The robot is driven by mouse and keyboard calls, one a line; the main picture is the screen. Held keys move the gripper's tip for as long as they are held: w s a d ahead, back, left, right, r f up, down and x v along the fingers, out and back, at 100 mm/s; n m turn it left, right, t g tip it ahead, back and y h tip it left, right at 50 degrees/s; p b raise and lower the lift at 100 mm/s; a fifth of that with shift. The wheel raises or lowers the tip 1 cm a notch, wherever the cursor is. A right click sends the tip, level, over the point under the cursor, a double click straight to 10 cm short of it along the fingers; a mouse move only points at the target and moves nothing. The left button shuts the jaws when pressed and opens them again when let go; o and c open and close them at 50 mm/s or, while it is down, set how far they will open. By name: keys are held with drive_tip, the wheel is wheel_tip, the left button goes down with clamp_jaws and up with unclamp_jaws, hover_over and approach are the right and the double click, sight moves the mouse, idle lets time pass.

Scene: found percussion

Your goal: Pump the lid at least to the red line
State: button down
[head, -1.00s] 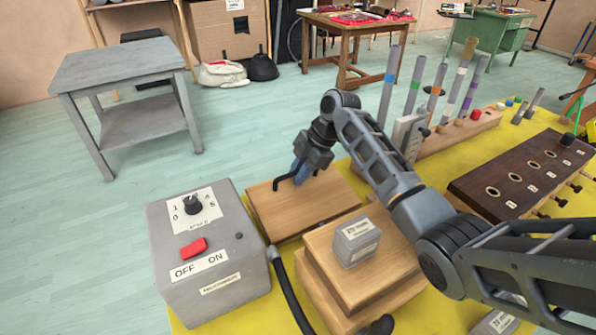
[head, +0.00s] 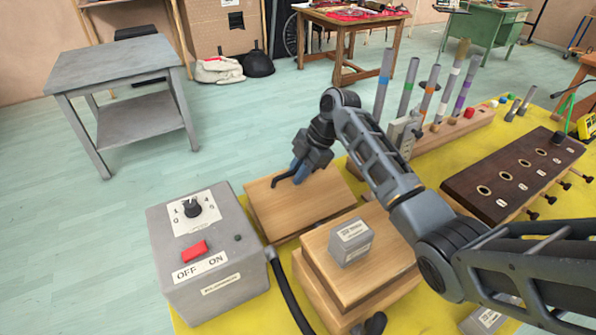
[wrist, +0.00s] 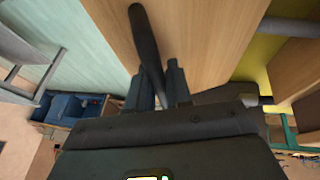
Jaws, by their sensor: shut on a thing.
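My gripper (head: 299,173) is shut on a dark bent handle (head: 282,181) at a wooden board (head: 310,204) behind the control box. The wrist view shows the dark handle (wrist: 146,40) between my fingers, with pale wood (wrist: 200,35) beyond. Nearer stands a wooden box with a flat wooden lid (head: 318,243) on top, and a small grey labelled block (head: 350,243) rests on it. Which of the two wooden tops is the pumped lid is not certain. No red line can be made out; the sides facing away are hidden.
A grey control box (head: 215,270) with a dial and red switch stands left, with a dark hose (head: 285,292) beside it. Upright coloured-band tubes (head: 383,90) and a dark wooden board with holes (head: 510,178) are at right on the yellow surface (head: 425,180).

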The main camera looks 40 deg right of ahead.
drive_tip(key=shift+w+d+f+b, duration=0.15)
drive_tip(key=shift+w+f+b, duration=0.25)
drive_tip(key=shift+w+b, duration=0.15)
drive_tip(key=shift+f, duration=0.1)
drive_tip(key=shift+w+d+f+b, duration=0.1)
drive_tip(key=shift+w+f+b, duration=0.3)
drive_tip(key=shift+f+b, duration=0.3)
drive_tip(key=shift+w+f+b, duration=0.3)
drive_tip(key=shift+f+b, duration=0.4)
drive_tip(key=shift+b, duration=0.3)
drive_tip(key=shift+s+r, duration=0.1)
drive_tip(key=shift+s+r+p, duration=0.25)
drive_tip(key=shift+r+p, duration=0.3)
drive_tip(key=shift+p, duration=0.5)
